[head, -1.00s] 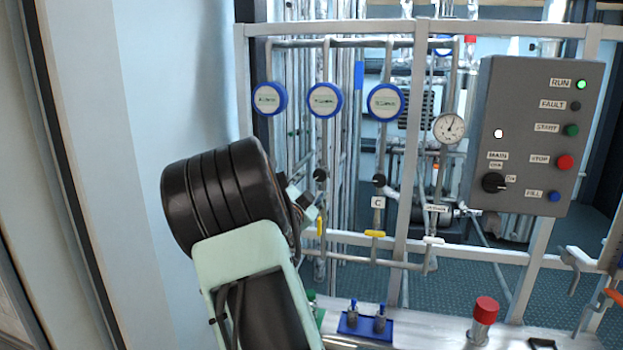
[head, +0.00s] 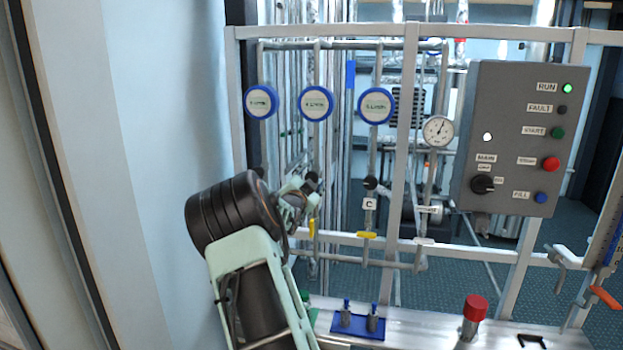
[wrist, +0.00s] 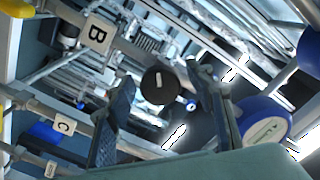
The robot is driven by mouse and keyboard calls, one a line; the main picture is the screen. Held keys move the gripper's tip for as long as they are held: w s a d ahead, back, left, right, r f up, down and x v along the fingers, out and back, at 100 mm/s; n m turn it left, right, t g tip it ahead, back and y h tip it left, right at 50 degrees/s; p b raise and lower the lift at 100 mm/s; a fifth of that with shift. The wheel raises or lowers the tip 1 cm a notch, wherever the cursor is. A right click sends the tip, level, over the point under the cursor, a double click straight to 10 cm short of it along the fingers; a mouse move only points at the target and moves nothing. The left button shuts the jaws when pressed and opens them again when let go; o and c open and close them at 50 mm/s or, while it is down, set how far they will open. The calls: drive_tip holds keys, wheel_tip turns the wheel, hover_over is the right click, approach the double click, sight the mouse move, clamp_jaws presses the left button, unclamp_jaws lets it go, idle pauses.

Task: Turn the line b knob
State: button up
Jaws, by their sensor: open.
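The line b knob (wrist: 160,90) is a round black knob with a white mark. In the wrist view it appears between the two fingers of my open gripper (wrist: 160,75), near the tips; I cannot tell whether either finger touches it. The "B" label (wrist: 97,35) is on the same pipe, to the knob's upper left. In the head view the knob (head: 312,178) shows at the end of my gripper (head: 303,190), which partly covers that line and hides its label.
The line C knob (head: 370,183) and yellow handle (head: 366,235) are to the right. Blue-rimmed round gauges (head: 316,103) hang above. A grey control box (head: 515,138) is at right. A bench (head: 420,325) below carries a blue tray (head: 345,328) and red-capped cylinder (head: 473,312).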

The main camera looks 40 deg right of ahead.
drive_tip(key=shift+c, duration=0.5)
drive_tip(key=c, duration=1.1)
drive_tip(key=shift+n, duration=0.3)
drive_tip(key=n+b, duration=0.1)
drive_tip(key=n, duration=0.2)
drive_tip(key=shift+b, duration=0.4)
drive_tip(key=n, duration=0.5)
drive_tip(key=shift+b, duration=0.35)
drive_tip(key=n, duration=0.5)
drive_tip(key=shift+b, duration=0.3)
drive_tip(key=shift+n+b, duration=0.5)
drive_tip(key=shift+n, duration=1.6)
